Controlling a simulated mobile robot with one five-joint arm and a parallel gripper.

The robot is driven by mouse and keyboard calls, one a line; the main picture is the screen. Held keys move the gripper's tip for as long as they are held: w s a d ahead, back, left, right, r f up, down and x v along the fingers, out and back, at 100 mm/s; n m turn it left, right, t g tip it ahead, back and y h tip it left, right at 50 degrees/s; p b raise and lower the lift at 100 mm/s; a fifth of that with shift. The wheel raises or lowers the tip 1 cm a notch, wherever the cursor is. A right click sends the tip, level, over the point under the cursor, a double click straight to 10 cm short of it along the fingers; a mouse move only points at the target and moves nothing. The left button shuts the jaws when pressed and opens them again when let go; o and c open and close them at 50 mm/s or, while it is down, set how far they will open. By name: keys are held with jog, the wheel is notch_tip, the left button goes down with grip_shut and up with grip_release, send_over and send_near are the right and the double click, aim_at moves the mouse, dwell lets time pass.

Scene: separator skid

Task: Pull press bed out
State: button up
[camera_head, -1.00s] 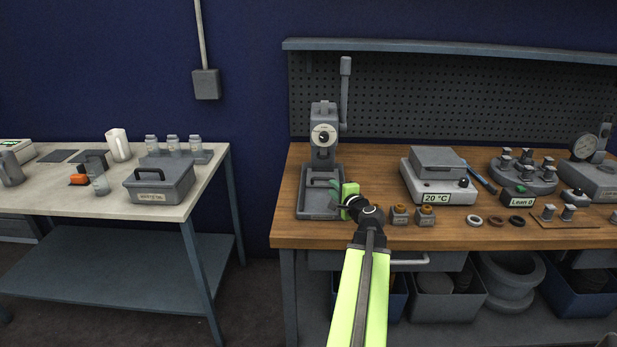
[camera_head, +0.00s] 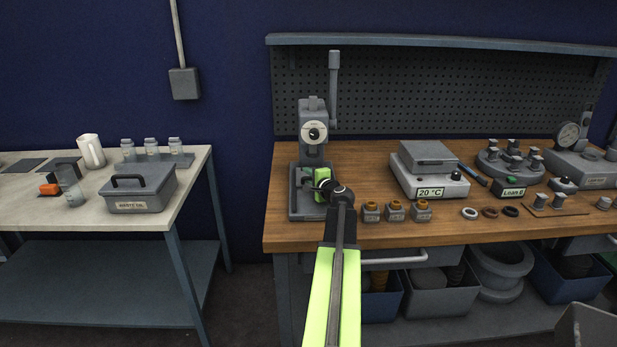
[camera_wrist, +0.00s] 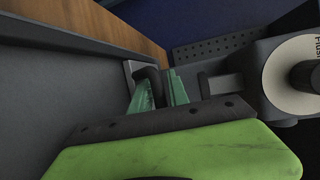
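The grey press (camera_head: 312,150) stands upright on the left end of the wooden bench, with a round white-rimmed dial and a tall lever. Its low grey bed (camera_head: 300,213) sits at its foot, toward the front edge. My gripper (camera_head: 318,181) is at the front of the press, above the bed, and covers the bed's handle there. In the wrist view its two green fingers (camera_wrist: 160,92) stand apart with a dark bar (camera_wrist: 154,84), likely the handle, between them. I cannot see firm contact on both sides.
Several small brown-topped blocks (camera_head: 395,210) stand just right of the bed. A scale-like device reading 20 °C (camera_head: 430,175) is farther right. The wooden bench's front edge is close below the bed. A separate pale table (camera_head: 170,218) stands left, across a gap.

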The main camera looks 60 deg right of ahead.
grip_shut()
jog(key=shift+s+d, duration=0.1)
jog(key=shift+s, duration=0.05)
dwell(1.0)
